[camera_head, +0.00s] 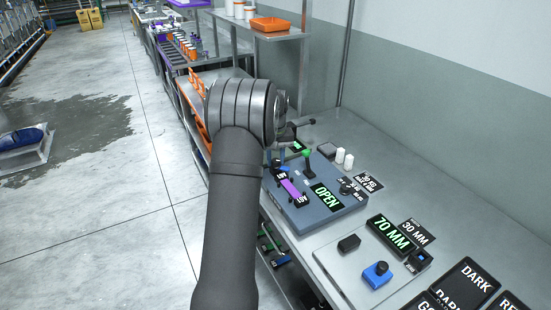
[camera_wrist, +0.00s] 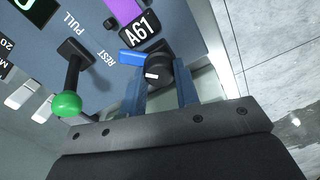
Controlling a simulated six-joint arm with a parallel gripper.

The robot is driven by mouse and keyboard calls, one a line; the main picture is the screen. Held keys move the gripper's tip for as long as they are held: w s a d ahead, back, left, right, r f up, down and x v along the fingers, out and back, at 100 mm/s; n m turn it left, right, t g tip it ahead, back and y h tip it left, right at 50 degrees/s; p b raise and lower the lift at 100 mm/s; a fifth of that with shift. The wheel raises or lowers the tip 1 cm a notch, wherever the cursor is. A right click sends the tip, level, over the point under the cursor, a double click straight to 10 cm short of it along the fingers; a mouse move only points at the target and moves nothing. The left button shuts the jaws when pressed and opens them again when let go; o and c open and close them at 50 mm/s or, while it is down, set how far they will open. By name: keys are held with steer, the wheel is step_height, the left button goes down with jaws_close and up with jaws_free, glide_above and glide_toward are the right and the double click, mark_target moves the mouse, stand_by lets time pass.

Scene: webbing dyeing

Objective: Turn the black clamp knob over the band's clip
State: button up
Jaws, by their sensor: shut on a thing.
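The black clamp knob (camera_wrist: 154,73), with a white pointer mark, is at the edge of the blue-grey fixture plate in the wrist view. My gripper (camera_wrist: 160,82) is shut on it, one finger on each side. In the head view the purple band (camera_head: 291,187) lies on the fixture (camera_head: 312,216), whose display (camera_head: 326,196) reads OPEN.
A green-ended lever (camera_wrist: 68,103) marked PULL and REST stands near my gripper; it also shows in the head view (camera_head: 307,154). A 70 MM display (camera_head: 391,233) and a blue block (camera_head: 376,275) are farther right. Bare table (camera_head: 400,190) lies behind them.

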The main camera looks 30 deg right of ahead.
mark_target(276, 160)
steer(key=m, duration=0.4)
steer(key=shift+m, duration=0.3)
steer(key=m, duration=0.4)
steer(key=shift+m, duration=0.3)
steer(key=o, duration=1)
step_height(276, 160, up, 17)
steer(key=shift+r, duration=0.2)
